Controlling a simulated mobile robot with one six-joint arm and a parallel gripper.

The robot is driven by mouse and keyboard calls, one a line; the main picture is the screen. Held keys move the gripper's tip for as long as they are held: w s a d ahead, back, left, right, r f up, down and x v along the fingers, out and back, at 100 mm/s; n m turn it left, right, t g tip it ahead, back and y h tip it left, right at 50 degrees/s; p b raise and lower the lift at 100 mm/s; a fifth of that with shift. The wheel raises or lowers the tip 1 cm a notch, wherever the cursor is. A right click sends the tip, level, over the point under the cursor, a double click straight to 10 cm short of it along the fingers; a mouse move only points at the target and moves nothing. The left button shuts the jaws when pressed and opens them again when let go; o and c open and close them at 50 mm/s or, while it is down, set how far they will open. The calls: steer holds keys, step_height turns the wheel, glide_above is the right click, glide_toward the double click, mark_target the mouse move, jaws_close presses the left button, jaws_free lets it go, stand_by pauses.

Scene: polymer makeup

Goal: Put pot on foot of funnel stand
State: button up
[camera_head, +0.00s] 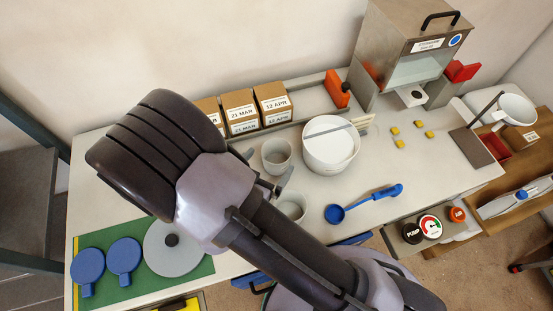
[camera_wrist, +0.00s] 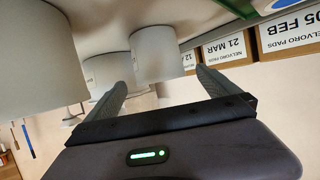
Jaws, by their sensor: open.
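Two small grey-white pots stand on the bench. One pot (camera_head: 276,155) is beside the large white vessel, and the other pot (camera_head: 292,206) is nearer the front, partly hidden by my arm. I cannot tell which is the task's pot. The funnel stand has a dark grey flat foot (camera_head: 470,146) at the right, a slanted rod and a white funnel (camera_head: 515,108). The foot looks bare. My gripper (camera_head: 268,170) is open and empty beside the two pots. In the wrist view, inverted, my gripper's fingers (camera_wrist: 163,84) are apart, with a pot (camera_wrist: 155,54) beyond them.
A large white vessel (camera_head: 331,155) with a rod across it stands behind the pots. Labelled boxes (camera_head: 240,112) line the back. A blue ladle (camera_head: 365,202), yellow cubes (camera_head: 420,124) and a metal cabinet (camera_head: 415,45) occupy the right side. A red tray (camera_head: 495,147) is beside the stand.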

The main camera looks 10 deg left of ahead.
mark_target(274, 157)
steer(key=b+x, duration=0.1)
steer(key=x, duration=0.3)
steer(key=shift+w+d+f, duration=0.1)
steer(key=shift+f, duration=0.2)
steer(key=c, duration=1.6)
steer(key=shift+r, duration=0.15)
